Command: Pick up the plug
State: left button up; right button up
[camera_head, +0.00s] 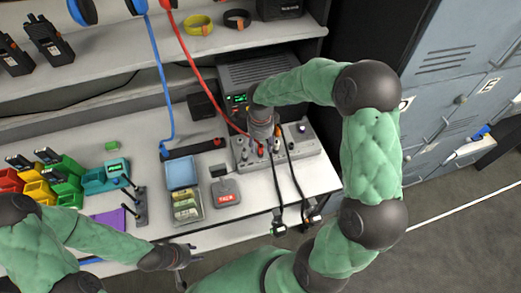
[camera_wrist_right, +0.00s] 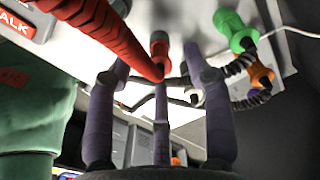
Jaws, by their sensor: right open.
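A red plug (camera_wrist_right: 159,42) sits against the pale panel (camera_head: 305,146), with a thick red cable (camera_wrist_right: 90,25) beside it. In the head view the red cable (camera_head: 195,60) runs down to this panel. My right gripper (camera_head: 262,140) points down over the panel. In the right wrist view its fingers (camera_wrist_right: 160,80) are open around the space below the red plug, and the cable crosses close to them. Contact cannot be told. A green plug (camera_wrist_right: 235,30) and an orange plug (camera_wrist_right: 260,75) are to the right. My left gripper (camera_head: 184,258) is low by the table's front edge; its opening is unclear.
A grey device with a green display (camera_head: 238,98) stands behind the panel. A TALK button box (camera_head: 227,193) and a tray (camera_head: 186,205) are to its left. Dark cables (camera_head: 276,190) hang over the table's front edge. Colored bins (camera_head: 68,180) stand at left.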

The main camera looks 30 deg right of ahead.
notch_tip(320, 180, down, 2)
jog(key=shift+f, duration=0.1)
jog(key=c, duration=1)
jog(key=shift+c, duration=0.2)
jog(key=shift+r, duration=0.6)
notch_tip(320, 180, up, 2)
jog(key=shift+r+p, duration=0.1)
jog(key=shift+p, duration=0.2)
jog(key=s+a+r+p, duration=0.2)
jog(key=s+r+p, duration=0.1)
jog(key=s+r, duration=0.6)
jog(key=shift+s+a+r, duration=0.35)
jog(key=shift+s+r, duration=0.05)
jog(key=shift+s, duration=1.95)
